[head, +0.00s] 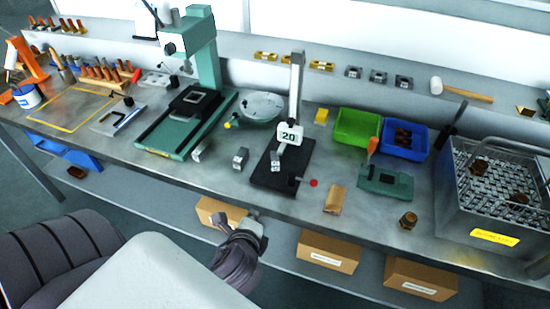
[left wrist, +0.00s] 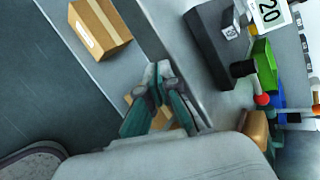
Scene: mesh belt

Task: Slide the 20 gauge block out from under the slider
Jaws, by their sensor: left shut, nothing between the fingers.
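The measuring stand has a black base (head: 285,178) and an upright column (head: 296,85). A white card marked 20 (head: 289,135) is at its slider. A small grey block (head: 276,160) stands on the base below the card, apparently the 20 gauge block; I cannot tell whether it touches the slider. In the left wrist view the base (left wrist: 205,45), block (left wrist: 230,28) and card (left wrist: 270,10) show at the upper right. My left gripper (head: 250,218) is shut and empty, in front of the bench edge. It also shows in the left wrist view (left wrist: 159,76). My right gripper is not visible.
Another grey block (head: 240,158) stands left of the base. A rod with a red knob (head: 314,183) sticks out at its right. A tan block (head: 335,199), a green bin (head: 357,128) and a blue bin (head: 404,139) lie farther right. Cardboard boxes (head: 329,250) sit on the lower shelf.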

